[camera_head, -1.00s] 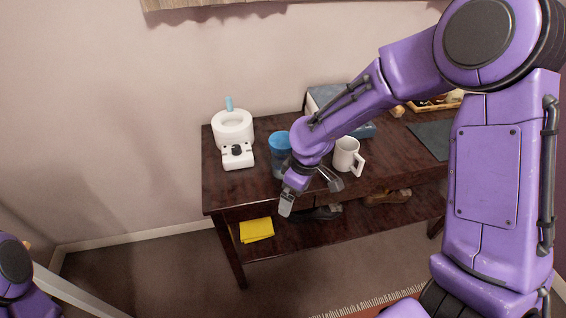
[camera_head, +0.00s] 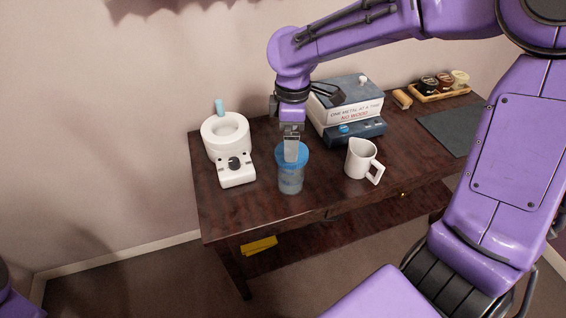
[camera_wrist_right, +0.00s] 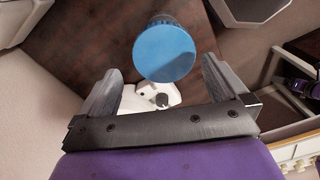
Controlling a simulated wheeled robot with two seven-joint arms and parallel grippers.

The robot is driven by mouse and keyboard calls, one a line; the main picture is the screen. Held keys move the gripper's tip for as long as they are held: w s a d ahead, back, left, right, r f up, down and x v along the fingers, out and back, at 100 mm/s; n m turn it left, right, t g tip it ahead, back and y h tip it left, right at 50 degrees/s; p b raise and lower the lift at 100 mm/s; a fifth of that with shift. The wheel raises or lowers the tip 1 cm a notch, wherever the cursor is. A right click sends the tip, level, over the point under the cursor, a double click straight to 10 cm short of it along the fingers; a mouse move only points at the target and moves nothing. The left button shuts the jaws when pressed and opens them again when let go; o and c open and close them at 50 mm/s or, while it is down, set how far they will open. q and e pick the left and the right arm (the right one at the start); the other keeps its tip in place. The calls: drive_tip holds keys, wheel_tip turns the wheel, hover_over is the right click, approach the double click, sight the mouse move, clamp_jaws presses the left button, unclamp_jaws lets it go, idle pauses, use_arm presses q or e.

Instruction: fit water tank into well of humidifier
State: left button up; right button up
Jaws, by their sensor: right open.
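The water tank (camera_head: 290,182) is a clear, bluish cylinder with a blue lid, standing upright on the dark wooden table. In the right wrist view, the blue lid (camera_wrist_right: 165,52) lies just beyond the open fingertips (camera_wrist_right: 165,80), and part of the humidifier (camera_wrist_right: 150,98) shows behind. My left gripper is out of view.
A white mug (camera_head: 361,158) stands right of the tank. A yellow cloth (camera_head: 259,246) lies on the lower shelf. The table's front left is clear.

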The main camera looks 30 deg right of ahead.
sight(291, 171)
drive_tip(key=f, duration=0.6)
drive_tip(key=f+b, duration=0.1)
drive_tip(key=f, duration=0.2)
drive_tip(key=shift+s+f, duration=0.1)
drive_tip(key=shift+s, duration=0.25)
drive_tip(key=c, duration=1)
